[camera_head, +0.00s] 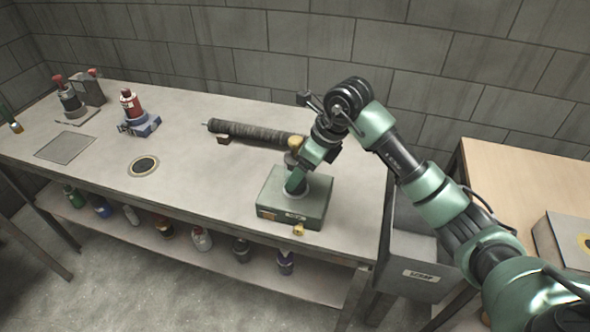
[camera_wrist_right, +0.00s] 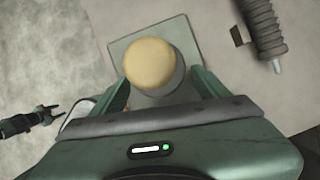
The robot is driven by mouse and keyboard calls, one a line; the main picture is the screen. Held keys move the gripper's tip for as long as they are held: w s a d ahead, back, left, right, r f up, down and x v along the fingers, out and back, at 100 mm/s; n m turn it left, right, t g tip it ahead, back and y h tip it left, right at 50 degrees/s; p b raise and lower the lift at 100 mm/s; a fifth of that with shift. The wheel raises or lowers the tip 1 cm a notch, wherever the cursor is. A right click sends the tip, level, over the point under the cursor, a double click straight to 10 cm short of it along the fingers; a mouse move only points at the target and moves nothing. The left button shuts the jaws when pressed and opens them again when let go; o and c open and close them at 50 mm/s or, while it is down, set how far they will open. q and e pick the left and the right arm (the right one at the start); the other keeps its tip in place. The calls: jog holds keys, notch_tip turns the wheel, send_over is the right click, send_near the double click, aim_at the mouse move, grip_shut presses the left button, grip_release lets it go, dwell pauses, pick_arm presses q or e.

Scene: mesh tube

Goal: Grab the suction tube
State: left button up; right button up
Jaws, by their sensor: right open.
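A dark ribbed tube (camera_head: 250,132), which I take for the suction tube, lies on its side on the grey table near the wall. Part of it shows at the upper right in the right wrist view (camera_wrist_right: 263,28). My right gripper (camera_head: 297,182) is over the green box (camera_head: 288,210), away from the tube. In the right wrist view its open fingers (camera_wrist_right: 160,88) stand either side of a yellow round cap (camera_wrist_right: 150,63) above the box. Whether they touch it is unclear.
A red bottle on a blue stand (camera_head: 135,112), a dark disc (camera_head: 144,165), and a flat grey plate (camera_head: 65,146) are on the table's left part. A labelled grey bin (camera_head: 415,275) stands between this table and the wooden one (camera_head: 515,180). Several bottles fill the lower shelf.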

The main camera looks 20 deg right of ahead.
jog(key=x, duration=0.4)
jog(key=shift+f+p, duration=0.1)
jog(key=shift+p, duration=0.25)
jog(key=c, duration=1.3)
jog(key=shift+w, duration=0.1)
jog(key=c, duration=0.3)
pick_arm(q)
jog(key=shift+w+d+r, duration=0.2)
jog(key=shift+w+r, duration=0.4)
jog(key=shift+w, duration=0.2)
pick_arm(e)
grip_shut()
